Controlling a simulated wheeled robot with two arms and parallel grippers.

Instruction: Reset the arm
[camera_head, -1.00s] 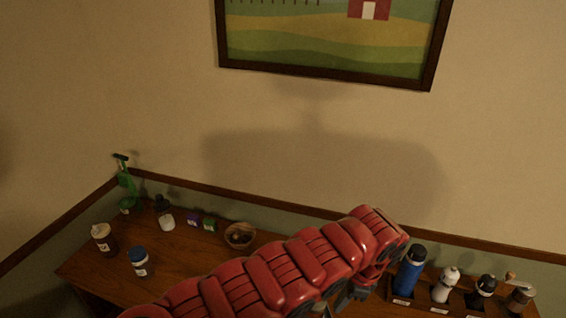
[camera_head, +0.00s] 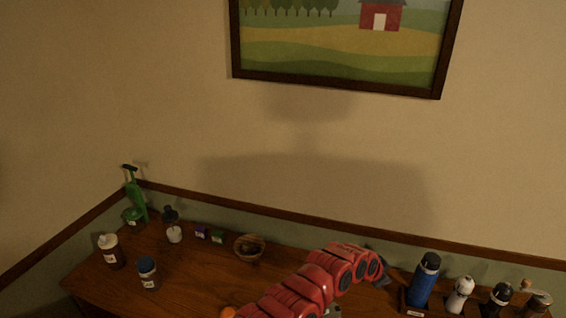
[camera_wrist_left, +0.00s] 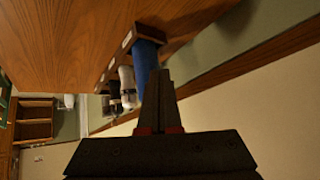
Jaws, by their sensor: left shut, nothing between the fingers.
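My red left arm reaches up from the bottom of the head view. In the left wrist view its dark gripper (camera_wrist_left: 158,76) is shut, with the two fingertips together and nothing between them. A blue bottle (camera_head: 425,282) with a black cap stands in the labelled rack to the right of the arm's end in the head view. The blue bottle (camera_wrist_left: 148,60) also shows just past the fingertips in the wrist view, partly hidden by them. I cannot tell if they touch. My right gripper is not in view.
Right of the blue bottle stand a white container (camera_head: 460,294), a black-topped container (camera_head: 497,298) and a grinder (camera_head: 536,304). The wooden counter between is bare.

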